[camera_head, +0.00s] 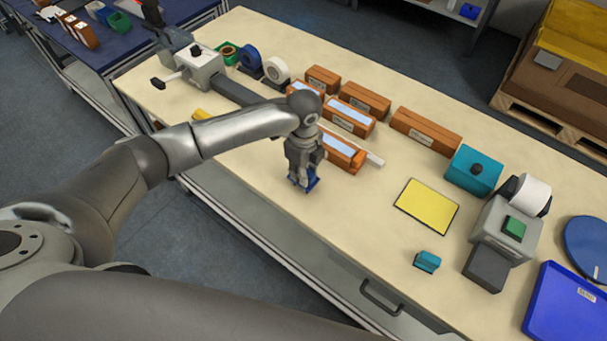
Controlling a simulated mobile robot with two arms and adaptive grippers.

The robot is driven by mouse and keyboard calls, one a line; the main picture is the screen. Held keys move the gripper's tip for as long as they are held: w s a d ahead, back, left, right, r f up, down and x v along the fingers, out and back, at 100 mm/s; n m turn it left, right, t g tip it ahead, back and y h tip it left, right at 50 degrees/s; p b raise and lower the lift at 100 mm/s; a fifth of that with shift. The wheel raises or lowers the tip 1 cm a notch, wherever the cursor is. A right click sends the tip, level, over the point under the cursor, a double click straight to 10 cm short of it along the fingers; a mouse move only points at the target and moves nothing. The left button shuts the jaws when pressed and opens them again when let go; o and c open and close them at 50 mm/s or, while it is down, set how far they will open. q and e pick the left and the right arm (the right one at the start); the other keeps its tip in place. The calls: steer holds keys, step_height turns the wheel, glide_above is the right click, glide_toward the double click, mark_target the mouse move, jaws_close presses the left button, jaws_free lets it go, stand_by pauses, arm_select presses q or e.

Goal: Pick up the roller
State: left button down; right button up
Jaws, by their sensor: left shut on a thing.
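My left gripper (303,180) points down over the front part of the table, left of the yellow mat. It is shut on a small blue thing (311,184), which seems to be the roller. The fingers hide most of it, and I cannot tell whether it touches the table. My right gripper is not in view.
Orange boxes (426,131) stand in rows behind the gripper, with a white bar (374,160) beside them. The yellow mat (427,206), teal box (473,171), label printer (507,229) and blue tray (568,312) lie to the right. Tape rolls (276,69) stand at the back left.

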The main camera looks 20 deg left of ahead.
arm_select(q)
steer(key=s+d+r+b, duration=0.2)
steer(key=s+d+r, duration=0.1)
steer(key=s+r, duration=0.2)
steer(key=s+d+r+b, duration=0.2)
steer(key=s+d+r, duration=0.1)
steer(key=s+r, duration=0.3)
steer(key=shift+s+d+r, duration=0.15)
steer(key=shift+s+d, duration=0.1)
steer(key=shift+s, duration=0.5)
steer(key=c, duration=1.9)
jaws_free()
jaws_close()
